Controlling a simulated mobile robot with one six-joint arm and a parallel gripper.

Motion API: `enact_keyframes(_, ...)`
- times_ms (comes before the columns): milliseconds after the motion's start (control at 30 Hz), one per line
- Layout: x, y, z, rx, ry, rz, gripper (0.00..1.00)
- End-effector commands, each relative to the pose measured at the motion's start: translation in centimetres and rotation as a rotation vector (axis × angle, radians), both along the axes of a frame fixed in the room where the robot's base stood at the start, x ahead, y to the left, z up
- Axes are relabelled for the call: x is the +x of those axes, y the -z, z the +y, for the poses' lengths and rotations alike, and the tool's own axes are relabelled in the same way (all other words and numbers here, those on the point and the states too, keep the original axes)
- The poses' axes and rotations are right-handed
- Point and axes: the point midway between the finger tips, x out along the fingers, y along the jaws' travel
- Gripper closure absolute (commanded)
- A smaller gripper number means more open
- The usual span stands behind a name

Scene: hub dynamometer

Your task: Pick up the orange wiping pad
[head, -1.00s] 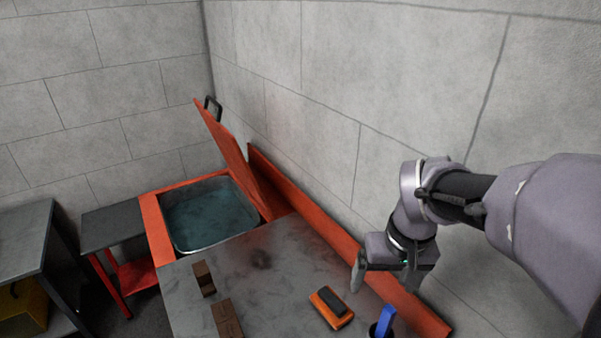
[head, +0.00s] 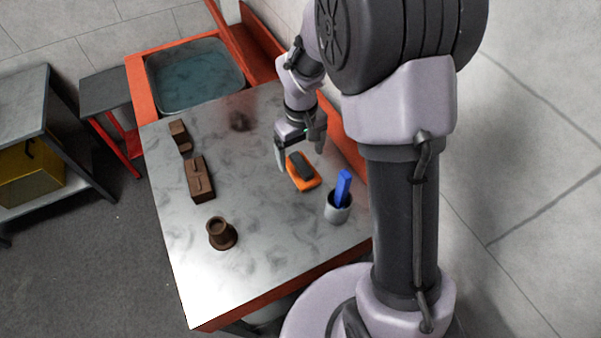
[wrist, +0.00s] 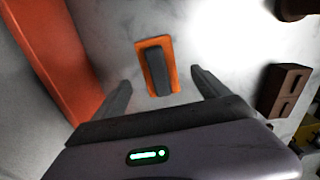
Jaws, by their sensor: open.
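The orange wiping pad (head: 303,171) lies flat on the grey metal worktop, with a dark grey block-shaped grip along its top. In the wrist view the pad (wrist: 168,46) shows ahead of my jaws, between the lines of the two fingers. My gripper (head: 299,158) is open and empty. It points down close beside the pad in the head view, and its fingers (wrist: 160,92) are spread wide apart in the wrist view. I see no contact between the fingers and the pad.
A grey cup (head: 338,212) holding a blue tool (head: 343,188) stands near the pad. Brown blocks (head: 200,181) and a brown flanged part (head: 221,234) stand on the worktop (head: 270,240). A red rail (head: 349,146) borders its wall side. A water basin (head: 196,75) lies beyond.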

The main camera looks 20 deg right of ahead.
Motion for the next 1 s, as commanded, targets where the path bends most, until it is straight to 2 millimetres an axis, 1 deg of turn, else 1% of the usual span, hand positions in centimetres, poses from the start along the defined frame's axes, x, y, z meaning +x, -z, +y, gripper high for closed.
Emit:
enact_keyframes(167, 0.0, 1.9, 0.0, 0.000, 0.000, 0.000, 0.15)
enact_keyframes(300, 0.1, 4.9, -0.1, 0.001, 0.000, 0.001, 0.15)
enact_keyframes(367, 0.1, 5.7, -0.1, 0.001, 0.000, 0.000, 0.15)
enact_keyframes(400, 0.1, 5.9, -0.1, 0.000, -0.001, -0.001, 0.15)
enact_keyframes(567, 0.1, 5.6, -0.1, 0.000, 0.000, -0.002, 0.15)
enact_keyframes(600, 0.1, 5.6, -0.1, 0.000, 0.000, -0.002, 0.22)
enact_keyframes(667, 0.1, 5.6, -0.1, 0.000, 0.000, -0.002, 0.34)
enact_keyframes(700, 0.1, 5.6, -0.1, 0.000, 0.000, -0.002, 0.42)
enact_keyframes(767, 0.1, 5.6, -0.1, 0.000, 0.000, -0.002, 0.54)
enact_keyframes(800, 0.1, 5.6, -0.1, 0.000, 0.000, -0.002, 0.62)
enact_keyframes(867, 0.1, 5.6, -0.1, 0.000, 0.000, -0.002, 0.73)
enact_keyframes(900, 0.1, 5.6, -0.1, 0.000, 0.000, -0.002, 0.81)
enact_keyframes(1000, 0.1, 5.6, -0.1, 0.000, 0.000, -0.002, 0.81)
